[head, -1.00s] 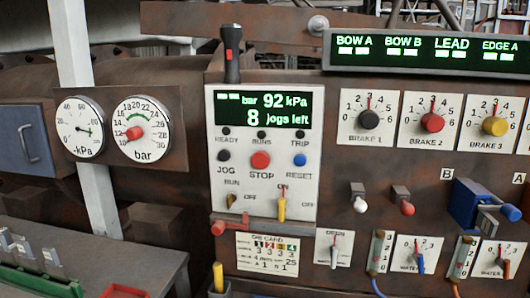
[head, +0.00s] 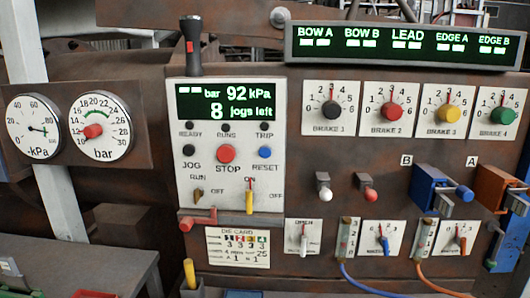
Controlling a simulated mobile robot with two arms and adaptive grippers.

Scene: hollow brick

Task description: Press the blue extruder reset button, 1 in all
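The blue reset button (head: 265,152) is a small round button at the right of the white control panel (head: 228,180), above the label RESET. A red STOP button (head: 226,154) and a black JOG button (head: 189,151) sit to its left in the same row. The display (head: 227,103) above reads 92 kPa and 8 jogs left. The three small lamps under the display look dark. Neither of my grippers is in the head view.
Brake dials (head: 332,109) line the right side under a green-lettered sign (head: 404,45). Two gauges (head: 101,126) are at left. A red handle (head: 197,219) juts out below the panel. Blue (head: 440,191) and orange (head: 498,189) blocks stick out at right.

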